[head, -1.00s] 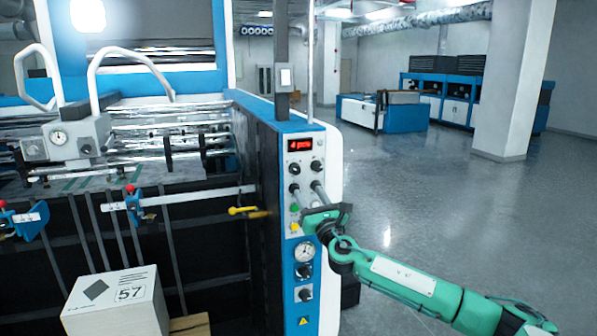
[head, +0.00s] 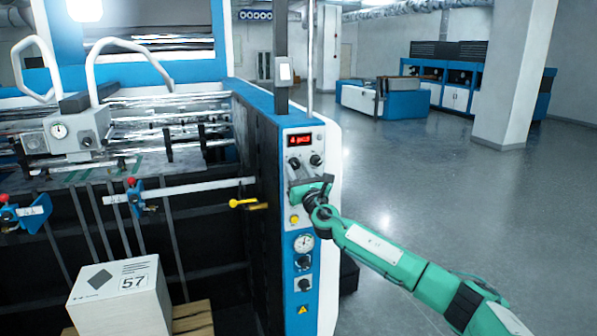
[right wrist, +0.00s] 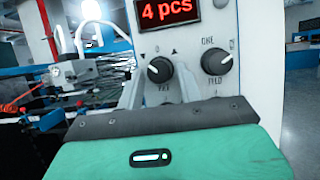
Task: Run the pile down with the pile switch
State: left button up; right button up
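The pile is a white block marked 57 (head: 112,310) on a wooden pallet (head: 192,318) at the lower left. The control panel (head: 302,214) faces me, with a red display reading 4 pcs (right wrist: 167,10). Below the display are two black knobs: the left one (right wrist: 159,71) has down and up arrows above it, the right one (right wrist: 217,62) has labels too small to read surely. My right gripper (head: 299,176) is open at the panel. In the right wrist view its fingers lie either side of the left knob's lower part; contact is unclear. My left gripper is out of view.
A yellow-handled lever (head: 243,203) juts out left of the panel. A yellow button (head: 294,219), a gauge (head: 303,243) and more knobs sit lower on the panel. The floor (head: 450,215) to the right is open, with blue machines and a pillar behind.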

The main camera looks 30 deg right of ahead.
jog(key=c, duration=0.6)
jog(key=shift+c, duration=0.2)
jog(key=shift+m+h, duration=0.3)
jog(key=shift+m, duration=0.2)
jog(key=shift+a+f+m+h+b, duration=0.1)
jog(key=shift+a+m+h+b, duration=0.05)
jog(key=shift+m+h+b, duration=0.45)
jog(key=m+h, duration=0.1)
jog(key=m, duration=0.2)
jog(key=shift+a+m+g+b, duration=0.1)
jog(key=shift+m+g+b, duration=0.2)
jog(key=shift+m+b, duration=0.1)
jog(key=shift+w+a+r+m+g+h+b, duration=0.15)
jog(key=shift+m+g+h, duration=0.3)
jog(key=shift+m, duration=0.7)
jog(key=shift+s+d+m+g+h+b, duration=0.25)
jog(key=shift+m+h, duration=0.35)
jog(key=shift+m, duration=0.6)
jog(key=shift+w+a+r+m+g+h+b, duration=0.1)
jog(key=shift+w+a+m+g+h, duration=0.3)
jog(key=shift+m, duration=0.75)
jog(key=shift+s+d+h, duration=0.15)
jog(key=shift+s+h, duration=0.05)
jog(key=shift+h, duration=0.15)
